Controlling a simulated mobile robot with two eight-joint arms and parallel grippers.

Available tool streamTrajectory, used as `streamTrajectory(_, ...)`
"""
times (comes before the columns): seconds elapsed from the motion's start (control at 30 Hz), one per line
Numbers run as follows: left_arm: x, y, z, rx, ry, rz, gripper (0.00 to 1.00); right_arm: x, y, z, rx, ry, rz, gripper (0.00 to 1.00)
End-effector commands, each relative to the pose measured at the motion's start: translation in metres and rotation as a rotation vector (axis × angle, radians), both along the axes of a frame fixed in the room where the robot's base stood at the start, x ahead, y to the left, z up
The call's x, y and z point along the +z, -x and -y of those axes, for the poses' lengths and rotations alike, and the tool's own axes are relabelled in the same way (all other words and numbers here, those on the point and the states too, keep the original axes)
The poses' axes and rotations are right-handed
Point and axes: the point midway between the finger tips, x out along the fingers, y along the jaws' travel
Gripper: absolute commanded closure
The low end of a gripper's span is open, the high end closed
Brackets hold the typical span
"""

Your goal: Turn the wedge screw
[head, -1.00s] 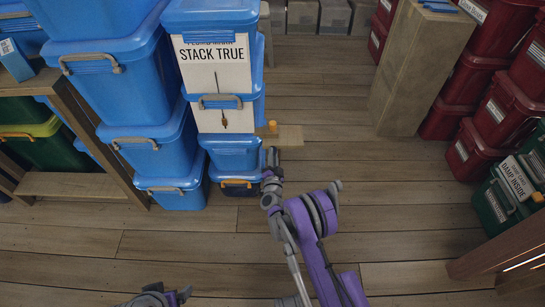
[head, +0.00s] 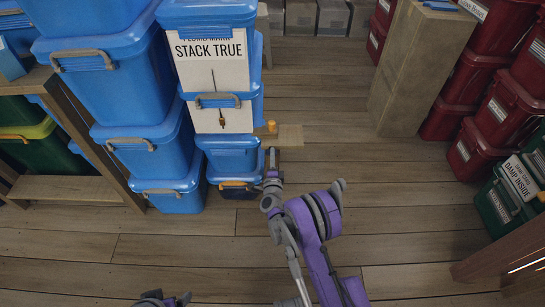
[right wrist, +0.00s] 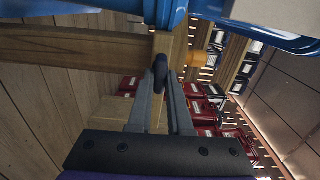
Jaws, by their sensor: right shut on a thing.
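My right gripper (head: 272,152) is beside the foot of the front blue bin stack. In the right wrist view its fingers (right wrist: 161,84) close on a small dark blue rounded piece (right wrist: 160,66), which looks like the wedge screw's head, in front of a wooden beam (right wrist: 80,46). An orange knob (right wrist: 197,58) shows just past the beam's end; it also shows in the head view (head: 272,126), by a flat wooden piece (head: 290,136). The screw's shaft is hidden. Part of my left gripper (head: 165,299) shows at the bottom edge; its fingers are unclear.
The front stack of blue bins carries a STACK TRUE sign (head: 212,65) with a hanging plumb bob (head: 222,121). More blue bins (head: 155,150) stand at left. A wooden block (head: 418,65) and red bins (head: 475,150) stand at right. The floor between is clear.

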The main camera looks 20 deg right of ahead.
Motion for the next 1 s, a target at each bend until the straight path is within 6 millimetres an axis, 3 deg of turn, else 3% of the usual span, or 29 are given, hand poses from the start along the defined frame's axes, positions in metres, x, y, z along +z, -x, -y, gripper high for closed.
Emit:
streamTrajectory(0.6,-0.0011,-0.0002,0.0,0.0,0.0,0.0,0.12,-0.0008,0.0008,-0.0006,0.001,-0.043,0.011,1.0)
streamTrajectory(0.63,-0.0011,-0.0002,0.0,0.0,0.0,0.0,0.12,-0.0008,0.0008,-0.0006,0.001,-0.043,0.011,0.79)
streamTrajectory(0.77,-0.0011,-0.0002,0.0,0.0,0.0,0.0,0.12,-0.0006,0.0006,-0.0006,0.001,-0.042,0.011,0.55)
streamTrajectory(1.0,-0.0011,-0.0002,0.0,0.0,0.0,0.0,0.12,-0.0004,0.0002,-0.0003,0.0,-0.04,0.012,0.53)
